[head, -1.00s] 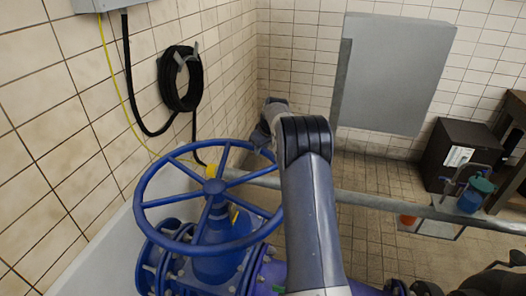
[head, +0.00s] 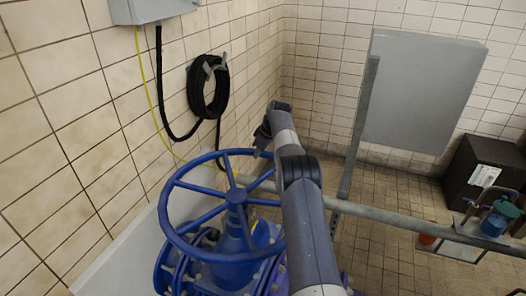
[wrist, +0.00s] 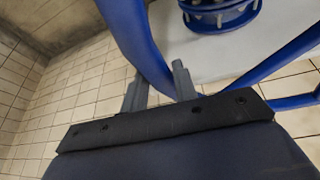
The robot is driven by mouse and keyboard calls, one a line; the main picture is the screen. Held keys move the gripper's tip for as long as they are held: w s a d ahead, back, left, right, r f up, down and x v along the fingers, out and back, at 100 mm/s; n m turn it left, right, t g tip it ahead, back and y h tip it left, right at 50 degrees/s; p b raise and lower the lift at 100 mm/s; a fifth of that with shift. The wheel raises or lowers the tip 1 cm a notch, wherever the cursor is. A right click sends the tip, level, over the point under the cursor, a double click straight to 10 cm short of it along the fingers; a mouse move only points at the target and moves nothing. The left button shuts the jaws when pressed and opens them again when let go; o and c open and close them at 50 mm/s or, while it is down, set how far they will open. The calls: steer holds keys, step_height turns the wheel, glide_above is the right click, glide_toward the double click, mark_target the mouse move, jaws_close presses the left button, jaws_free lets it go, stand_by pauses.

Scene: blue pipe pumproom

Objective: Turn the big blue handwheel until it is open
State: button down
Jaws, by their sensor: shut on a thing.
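The big blue handwheel (head: 170,229) sits on the blue valve in the lower middle of the head view, its spoked rim tilted. My gripper (head: 263,140) is at the far right side of the rim, partly hidden by its own wrist. In the wrist view the blue rim (wrist: 133,38) runs down between the two grey fingers of my gripper (wrist: 160,84), one on each side. The gripper is shut on the rim. The right edge of the wheel is partly hidden behind my arm in the head view.
A grey pipe rail (head: 420,223) crosses behind the valve. A grey panel (head: 420,92) stands beyond it. A black hose coil (head: 208,88) hangs on the tiled left wall below a grey box (head: 155,8). A dark cabinet (head: 482,170) is at the right.

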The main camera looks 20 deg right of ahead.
steer(key=shift+w+a+r, duration=0.15)
steer(key=shift+w+a, duration=0.1)
steer(key=shift+a, duration=0.05)
stand_by(0.4)
steer(key=c, duration=1.1)
jaws_free()
steer(key=b+v, duration=0.1)
steer(key=v, duration=0.9)
steer(key=shift+d+r+b, duration=0.2)
steer(key=shift+r+b, duration=0.1)
steer(key=shift+b, duration=0.1)
steer(key=shift+c, duration=0.5)
